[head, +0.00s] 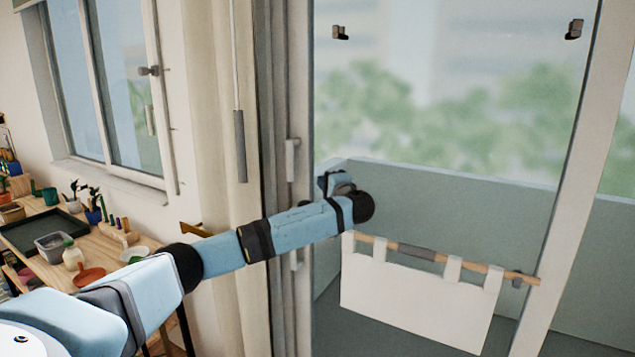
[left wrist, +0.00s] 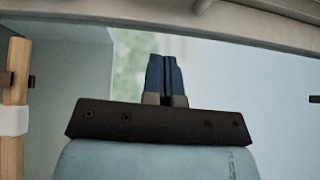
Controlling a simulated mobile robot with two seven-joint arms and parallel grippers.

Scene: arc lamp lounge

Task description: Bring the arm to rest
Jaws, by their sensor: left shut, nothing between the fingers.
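My left arm (head: 300,228) reaches from the lower left across the head view to the glazed door opening. Its far end is bent near a dark round joint, and the fingers are hard to make out there. In the left wrist view my left gripper (left wrist: 164,68) has its two dark blue fingers side by side, shut and empty. It stands clear of the wooden rod (left wrist: 15,85) at the left edge of that view. My right gripper is not in view.
A white cloth (head: 410,301) hangs by loops from a wooden rod (head: 460,264) across the door, just below and right of my arm's end. A curtain (head: 218,130) and a hanging wand (head: 240,147) are behind the arm. A cluttered wooden table (head: 150,243) stands at left.

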